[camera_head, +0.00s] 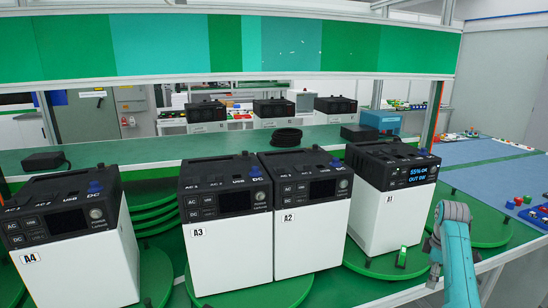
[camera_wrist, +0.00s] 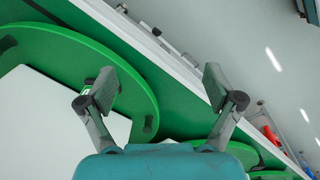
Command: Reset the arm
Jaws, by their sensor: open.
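My gripper (camera_wrist: 160,87) is open in the wrist view, with its two fingers spread and nothing between them. In the head view, my teal arm (camera_head: 458,262) shows at the lower right, beside the power station A1 (camera_head: 385,218). A1 has a white body, a black top and a lit blue display. A white surface (camera_wrist: 40,115) on a green turntable (camera_wrist: 145,85) shows at the left of the wrist view.
Power stations A2 (camera_head: 310,235), A3 (camera_head: 228,248) and A4 (camera_head: 75,262) stand to the left with dark displays. A small green-and-white piece (camera_head: 402,257) is beside A1. A black cable coil (camera_head: 285,137) lies on the rear bench. A blue mat (camera_head: 480,185) is at right.

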